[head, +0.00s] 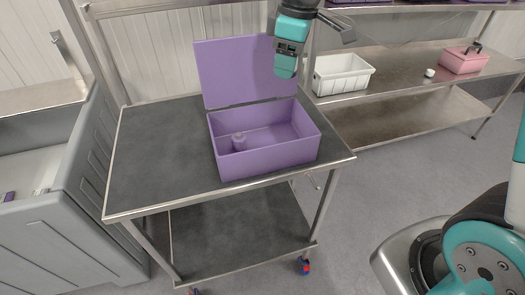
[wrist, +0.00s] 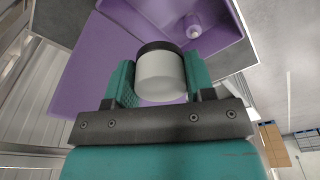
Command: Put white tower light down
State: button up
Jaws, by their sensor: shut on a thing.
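The white tower light (wrist: 162,75), a white cylinder with a black end, is between the two teal fingers of my gripper (wrist: 160,82) in the wrist view. My gripper is shut on it. In the head view my gripper (head: 286,66) is in front of the raised lid of the purple box, above the box's back right part. The tower light cannot be made out in the head view. The open purple box (head: 268,160) stands on the dark cart top. A small purple cylindrical thing (head: 239,141) stands inside the box at the left.
The cart (head: 160,160) has free room left of the box. A grey bin (head: 70,190) stands at the left. On a steel shelf at the right are a white crate (head: 342,82), a small white thing (head: 429,73) and a pink box (head: 463,62).

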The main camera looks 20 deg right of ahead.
notch_tip(320, 180, down, 20)
jog(key=shift+f+p, duration=0.1)
jog(key=shift+p, duration=0.9)
jog(key=shift+f, duration=0.1)
jog(key=o, duration=1.3)
jog(key=shift+c, duration=0.2)
notch_tip(320, 180, up, 12)
jog(key=d+b, duration=0.1)
jog(key=s+a+r+m+y, duration=0.1)
jog(key=s+a+r, duration=0.1)
jog(key=s, duration=0.6)
jog(key=s+a+r+m+y, duration=0.1)
jog(key=s+r, duration=0.3)
jog(key=s, duration=0.4)
jog(key=s+a+r+m+y, duration=0.1)
jog(key=s+a+r+m, duration=0.1)
jog(key=s, duration=0.7)
jog(key=shift+a+r+g, duration=0.4)
jog(key=shift+a+r, duration=0.4)
jog(key=shift+r, duration=0.1)
